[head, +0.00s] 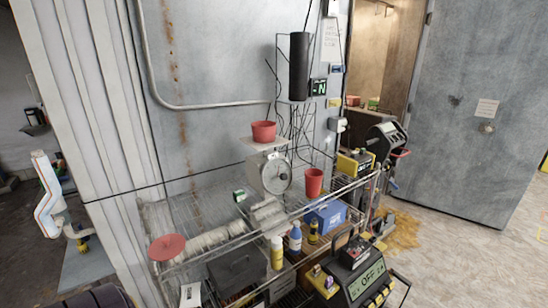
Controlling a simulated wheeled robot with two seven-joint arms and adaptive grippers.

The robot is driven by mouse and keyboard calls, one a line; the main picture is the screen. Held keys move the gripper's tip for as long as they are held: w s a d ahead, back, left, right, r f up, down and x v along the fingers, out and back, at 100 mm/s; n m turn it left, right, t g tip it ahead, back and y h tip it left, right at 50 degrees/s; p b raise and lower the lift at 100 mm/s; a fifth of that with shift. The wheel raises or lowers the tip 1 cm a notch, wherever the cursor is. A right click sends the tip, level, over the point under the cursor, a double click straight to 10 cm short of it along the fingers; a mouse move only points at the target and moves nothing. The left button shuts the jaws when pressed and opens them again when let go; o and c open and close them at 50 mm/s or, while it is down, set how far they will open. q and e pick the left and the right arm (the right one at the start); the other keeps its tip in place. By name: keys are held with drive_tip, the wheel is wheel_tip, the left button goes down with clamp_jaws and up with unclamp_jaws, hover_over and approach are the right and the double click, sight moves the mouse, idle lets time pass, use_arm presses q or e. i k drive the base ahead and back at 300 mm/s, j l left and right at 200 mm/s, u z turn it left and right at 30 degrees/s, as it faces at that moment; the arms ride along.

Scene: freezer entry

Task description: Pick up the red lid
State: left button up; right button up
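The red lid (167,247) is a flat, round disc with a small raised centre. It lies at the left front corner of the wire shelf's upper level, close to the edge. Nothing covers it in the head view. Neither of my grippers can be made out in this view.
The wire shelf (205,257) stands against a grey metal wall. It holds a scale (274,172) with a red bowl (264,131), a red cup (313,182), and bottles (295,237) on a lower level.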

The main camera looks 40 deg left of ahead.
sight(167, 248)
drive_tip(key=u, duration=1.35)
